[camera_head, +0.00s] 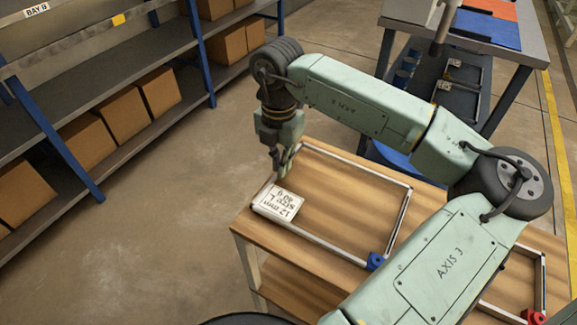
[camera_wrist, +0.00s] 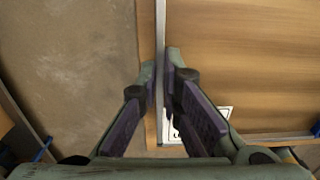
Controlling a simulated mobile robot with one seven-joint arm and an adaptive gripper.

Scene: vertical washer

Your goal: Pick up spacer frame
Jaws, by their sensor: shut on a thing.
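The spacer frame (camera_head: 325,244) is a thin, pale metal rectangle on a wooden table, with a blue piece (camera_head: 376,261) at its near right corner. A white label card (camera_head: 279,203) reading "12 mm size L" is at its left corner. My gripper (camera_head: 283,168) points down at the frame's left side. In the wrist view, the frame's bar (camera_wrist: 160,30) runs between the two fingers of my gripper (camera_wrist: 161,72), which are closed on it. I cannot tell whether the frame is lifted off the wood.
Another frame with a red corner piece (camera_head: 534,317) lies at the lower right, partly behind my arm. Shelving with cardboard boxes (camera_head: 124,117) stands at the left. A grey workbench (camera_head: 470,40) stands at the back right. Open floor (camera_head: 165,225) lies left of the table (camera_head: 345,200).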

